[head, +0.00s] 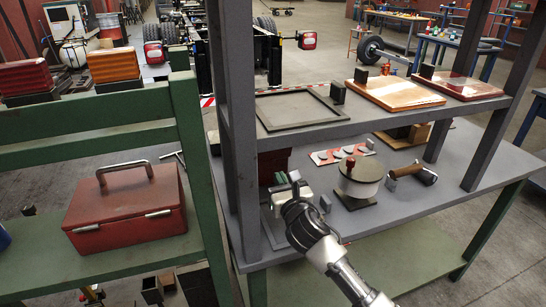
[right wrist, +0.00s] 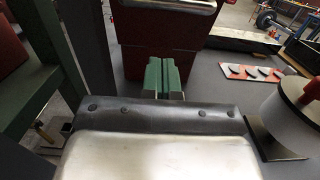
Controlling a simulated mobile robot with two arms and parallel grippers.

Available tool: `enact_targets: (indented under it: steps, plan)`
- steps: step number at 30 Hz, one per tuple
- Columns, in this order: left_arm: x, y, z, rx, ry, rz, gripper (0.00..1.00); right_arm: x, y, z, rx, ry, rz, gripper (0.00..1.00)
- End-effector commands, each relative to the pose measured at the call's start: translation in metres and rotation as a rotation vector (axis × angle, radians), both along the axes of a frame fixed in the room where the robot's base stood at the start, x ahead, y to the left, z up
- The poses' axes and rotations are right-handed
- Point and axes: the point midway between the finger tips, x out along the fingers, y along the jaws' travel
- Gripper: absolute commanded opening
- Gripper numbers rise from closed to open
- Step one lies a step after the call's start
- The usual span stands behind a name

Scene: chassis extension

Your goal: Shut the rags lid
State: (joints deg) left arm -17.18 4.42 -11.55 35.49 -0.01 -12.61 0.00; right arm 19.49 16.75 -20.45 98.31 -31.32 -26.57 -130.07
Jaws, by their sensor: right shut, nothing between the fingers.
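No label reading rags can be made out. A dark red box (right wrist: 160,50) with a pale metal top edge stands just beyond my right gripper (right wrist: 166,80). In the head view this box (head: 273,165) is partly hidden behind the grey post, under the upper shelf. My right gripper (head: 284,180) is shut and empty, with its green fingertips close to the box's front; contact cannot be told. My left gripper is out of view.
The upper shelf (head: 350,124) carries an empty frame (head: 297,124) and boards above the workspace. Grey posts stand left and right. A red toolbox (head: 125,210) is on the green rack at left. A red-and-white plate (head: 340,155) and a hammer-like tool (head: 415,174) lie on the lower top.

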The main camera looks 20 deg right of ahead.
Motion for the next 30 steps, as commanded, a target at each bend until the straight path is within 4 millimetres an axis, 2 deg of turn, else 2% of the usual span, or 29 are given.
enact_targets:
  steps: [3, 5, 6, 9, 15, 25, 30]
  plan:
    - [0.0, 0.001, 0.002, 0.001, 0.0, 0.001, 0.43, 0.025, 0.001, 0.003, 0.003, 0.0, -0.001, 0.0]
    - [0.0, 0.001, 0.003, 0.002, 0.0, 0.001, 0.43, 0.036, 0.002, 0.004, 0.004, 0.0, 0.0, 0.0]
    - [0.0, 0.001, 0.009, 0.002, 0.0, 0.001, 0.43, 0.039, 0.002, 0.014, 0.004, -0.002, 0.0, 0.0]
    - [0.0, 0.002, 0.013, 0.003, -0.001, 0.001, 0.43, 0.048, 0.002, 0.023, 0.003, -0.001, 0.0, 0.0]
    - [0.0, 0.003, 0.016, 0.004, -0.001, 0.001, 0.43, 0.057, 0.002, 0.031, 0.003, 0.001, 0.0, 0.0]
    - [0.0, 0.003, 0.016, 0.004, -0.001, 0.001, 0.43, 0.058, 0.002, 0.032, 0.002, 0.001, 0.0, 0.0]
    - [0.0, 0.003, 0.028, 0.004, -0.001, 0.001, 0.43, 0.066, 0.002, 0.045, -0.002, 0.0, 0.0, 0.0]
